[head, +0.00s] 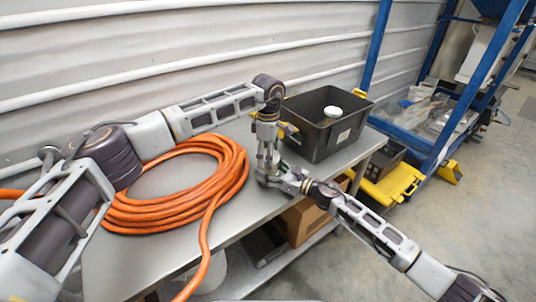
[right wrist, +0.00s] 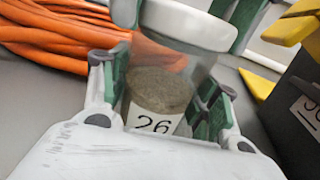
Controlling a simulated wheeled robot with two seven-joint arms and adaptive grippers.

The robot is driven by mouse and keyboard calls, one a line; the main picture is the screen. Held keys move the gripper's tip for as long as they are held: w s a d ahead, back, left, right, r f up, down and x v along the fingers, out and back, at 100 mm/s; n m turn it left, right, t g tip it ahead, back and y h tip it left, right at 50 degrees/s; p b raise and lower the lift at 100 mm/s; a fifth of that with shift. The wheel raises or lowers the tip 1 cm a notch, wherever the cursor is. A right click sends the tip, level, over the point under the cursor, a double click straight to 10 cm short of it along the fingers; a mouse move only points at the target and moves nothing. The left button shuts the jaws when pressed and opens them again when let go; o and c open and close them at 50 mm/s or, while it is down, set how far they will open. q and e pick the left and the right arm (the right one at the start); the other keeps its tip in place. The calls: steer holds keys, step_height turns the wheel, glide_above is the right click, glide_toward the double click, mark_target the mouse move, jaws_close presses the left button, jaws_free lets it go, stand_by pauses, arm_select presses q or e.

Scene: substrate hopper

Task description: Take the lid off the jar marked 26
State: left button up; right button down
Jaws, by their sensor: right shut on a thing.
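The jar marked 26 (right wrist: 158,95) is clear, with brown stuff inside and a white label. My right gripper (right wrist: 163,103) is shut on it, with green pads on both sides of its body; in the head view this gripper (head: 275,176) is over the table. A pale round lid (right wrist: 190,22) is at the jar's top; I cannot tell whether it is seated or loose. My left gripper (head: 266,142) points down from above the jar. In the right wrist view its green-padded fingers are at both sides of the lid; whether they grip it is unclear.
A black bin (head: 322,135) with a white-topped thing (head: 333,111) inside stands on the grey table (head: 180,257) just behind the grippers. A coiled orange hose (head: 150,212) lies to the left. A blue frame (head: 455,120) and yellow parts (head: 395,185) stand right of the table.

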arm_select(q)
steer(key=n, duration=0.4)
steer(key=shift+n, duration=0.4)
steer(key=n, duration=1.3)
steer(key=shift+n, duration=0.3)
steer(key=n, duration=0.4)
steer(key=shift+r+n, duration=0.1)
steer(key=shift+n, duration=0.2)
steer(key=n, duration=0.4)
steer(key=shift+n, duration=0.3)
steer(key=n, duration=0.4)
arm_select(e)
steer(key=shift+s, duration=0.1)
arm_select(q)
steer(key=n, duration=0.4)
steer(key=shift+n, duration=0.4)
